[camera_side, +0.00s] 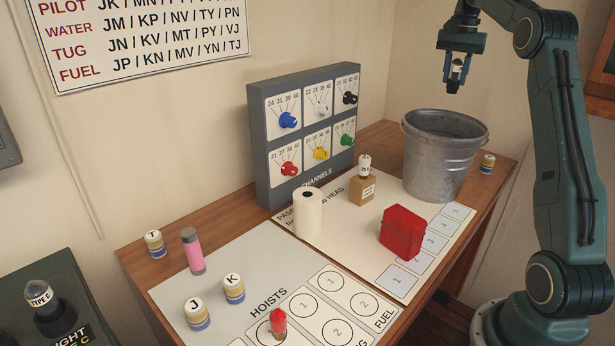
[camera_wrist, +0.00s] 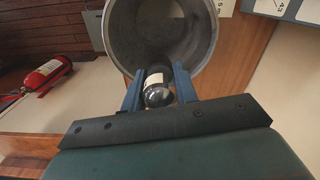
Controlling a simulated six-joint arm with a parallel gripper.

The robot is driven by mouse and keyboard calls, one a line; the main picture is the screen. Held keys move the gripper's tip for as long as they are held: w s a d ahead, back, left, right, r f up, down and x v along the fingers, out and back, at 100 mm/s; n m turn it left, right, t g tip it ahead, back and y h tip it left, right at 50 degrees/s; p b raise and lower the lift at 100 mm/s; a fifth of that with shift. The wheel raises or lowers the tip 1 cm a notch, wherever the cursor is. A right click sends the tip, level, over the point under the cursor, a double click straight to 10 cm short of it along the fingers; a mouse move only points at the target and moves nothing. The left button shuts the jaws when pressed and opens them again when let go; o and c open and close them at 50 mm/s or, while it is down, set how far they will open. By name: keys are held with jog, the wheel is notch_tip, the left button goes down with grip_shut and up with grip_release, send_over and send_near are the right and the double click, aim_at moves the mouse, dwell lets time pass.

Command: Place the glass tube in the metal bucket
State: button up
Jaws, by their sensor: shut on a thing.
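My gripper (camera_side: 456,72) is shut on the glass tube (camera_wrist: 158,92), which has a dark rounded, shiny end and a white label. In the side view the tube (camera_side: 455,75) is small and partly hidden by the fingers. My gripper holds it in the air above the metal bucket (camera_side: 438,170), apart from it. The bucket is grey, open-topped and upright at the back right of the table. In the wrist view the bucket (camera_wrist: 122,42) opens just beyond the fingertips (camera_wrist: 158,80). Its visible interior looks empty.
A grey dial panel (camera_side: 258,140) stands left of the bucket. A small labelled jar (camera_side: 487,163) sits right of the bucket. A similar TYPE C tube (camera_side: 42,297) stands at bottom left.

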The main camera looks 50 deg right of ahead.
aim_at(453, 85)
notch_tip(453, 85, down, 10)
jog(key=shift+f, duration=0.15)
dwell(0.9)
jog(key=o, duration=1)
jog(key=shift+o, duration=0.2)
jog(key=shift+r, duration=0.2)
jog(key=shift+r, duration=3.35)
